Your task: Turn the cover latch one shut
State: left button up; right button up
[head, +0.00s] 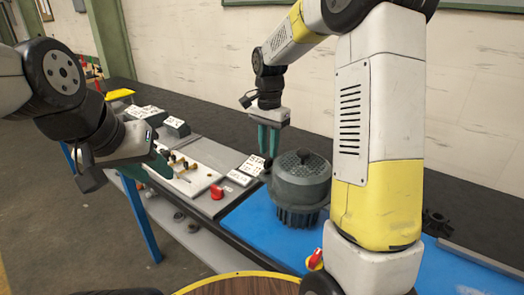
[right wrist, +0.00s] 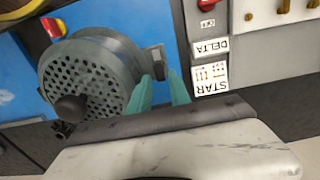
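The dark grey round cover (head: 301,178), with a perforated top and a dark knob, stands upright on the blue mat (head: 243,222). In the right wrist view the cover (right wrist: 90,75) has a small grey latch tab (right wrist: 157,56) at its rim. My right gripper (head: 268,153) points down beside the cover's left side. In the right wrist view its two teal fingers (right wrist: 160,76) are apart, with the tab at or just beyond their tips; contact cannot be told. My left gripper (head: 160,166) hangs over the light panel at left; its finger gap is hidden.
A light panel (head: 190,180) with a red knob (head: 217,192) and small pegs lies left of the cover. STAR and DELTA labels (right wrist: 210,76) show near my right fingers. A red and yellow part (head: 315,260) sits at front. A black toothed part (head: 436,222) lies right.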

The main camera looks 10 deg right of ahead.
aim_at(268, 159)
jog(key=shift+f, duration=1.6)
grip_shut()
